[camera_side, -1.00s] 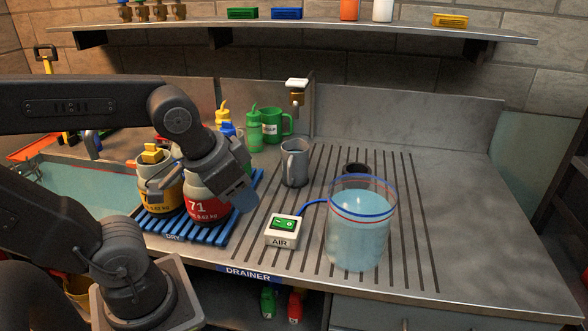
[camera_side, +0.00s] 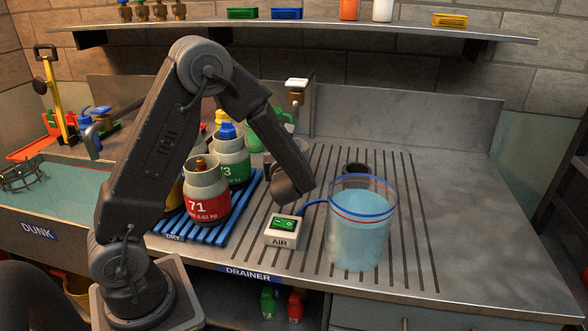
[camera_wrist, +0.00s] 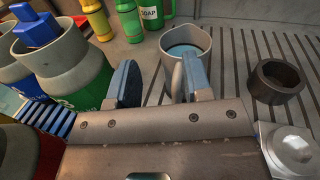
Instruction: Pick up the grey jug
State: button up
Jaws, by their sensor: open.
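The grey jug (camera_wrist: 168,62) stands upright on the ribbed drainer, near the top middle of the wrist view. Its open mouth and blue-grey inside show there. In the side view my arm hides most of it. My gripper (camera_wrist: 160,80) is open, with its two blue-grey fingers apart. The right finger overlaps the near side of the jug, and the jug's handle shows just left of that finger, on the side towards the gap. The left finger is well to the left of the handle. I cannot tell whether a finger touches the jug.
Bottles with red (camera_side: 208,200) and green (camera_side: 234,165) labels stand on the blue rack (camera_side: 200,230), left of my gripper. A dark round cup (camera_wrist: 275,80) is right of the jug. A clear water tank (camera_side: 360,235) and the AIR switch box (camera_side: 282,232) stand in front. Green containers are behind.

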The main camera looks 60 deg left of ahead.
jog(key=shift+m+t, duration=0.6)
jog(key=shift+m, duration=0.2)
jog(key=f, duration=0.2)
jog(key=w+f, duration=0.1)
jog(key=f, duration=0.4)
jog(key=shift+w+d+f, duration=0.15)
jog(key=shift+w+f, duration=0.1)
jog(key=shift+f, duration=0.1)
jog(key=shift+x, duration=1.1)
jog(key=shift+w+a+f, duration=0.1)
jog(key=shift+w+a, duration=0.15)
jog(key=shift+a, duration=0.1)
grip_shut()
